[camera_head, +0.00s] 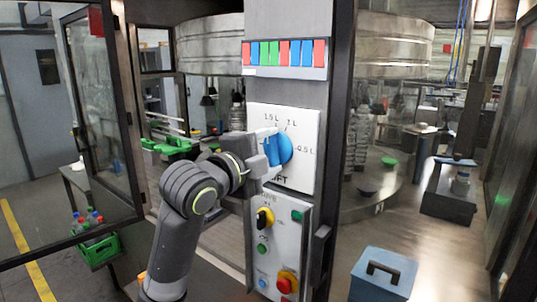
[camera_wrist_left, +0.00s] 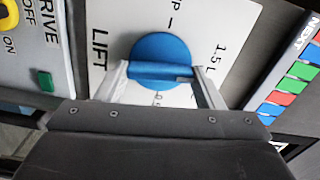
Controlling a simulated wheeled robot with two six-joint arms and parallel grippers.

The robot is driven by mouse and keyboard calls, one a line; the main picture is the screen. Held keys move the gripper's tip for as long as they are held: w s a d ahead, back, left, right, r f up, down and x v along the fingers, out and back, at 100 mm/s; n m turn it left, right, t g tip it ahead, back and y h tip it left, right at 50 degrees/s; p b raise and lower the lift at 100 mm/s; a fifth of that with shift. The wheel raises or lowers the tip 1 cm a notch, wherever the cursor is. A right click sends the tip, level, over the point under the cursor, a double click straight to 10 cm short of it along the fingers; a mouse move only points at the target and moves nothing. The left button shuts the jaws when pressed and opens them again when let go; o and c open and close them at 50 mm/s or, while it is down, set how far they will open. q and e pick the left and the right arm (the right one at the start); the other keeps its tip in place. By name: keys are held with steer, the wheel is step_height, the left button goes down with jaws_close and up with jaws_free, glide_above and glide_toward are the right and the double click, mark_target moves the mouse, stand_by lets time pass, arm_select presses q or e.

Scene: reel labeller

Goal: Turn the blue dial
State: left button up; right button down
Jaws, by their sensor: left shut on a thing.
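The blue dial (camera_head: 285,149) is on a white panel on the grey column, with marks such as 1.5 L, 2 L and 0.5 L around it and LIFT printed below. My left gripper (camera_head: 270,149) reaches it from the left in the head view and hides part of it. In the left wrist view, the blue dial (camera_wrist_left: 160,62) shows a raised grip bar lying across the picture. The fingers of my left gripper (camera_wrist_left: 161,76) are shut on the two ends of this bar. My right gripper is not in view.
A row of coloured buttons (camera_head: 285,53) sits above the dial panel. A lower panel (camera_head: 270,232) carries a yellow-and-black switch (camera_head: 265,218), small buttons and a red knob (camera_head: 287,283). A glass door (camera_head: 100,110) stands at the left. A blue box (camera_head: 384,274) is at the lower right.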

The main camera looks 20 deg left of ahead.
arm_select(q)
steer(key=o, duration=1)
steer(key=shift+c, duration=0.2)
steer(key=shift+s+a, duration=0.1)
steer(key=shift+s, duration=0.3)
steer(key=b+v, duration=1)
steer(key=v, duration=0.6)
steer(key=shift+s, duration=0.3)
steer(key=shift+a, duration=0.1)
steer(key=shift+w, duration=0.1)
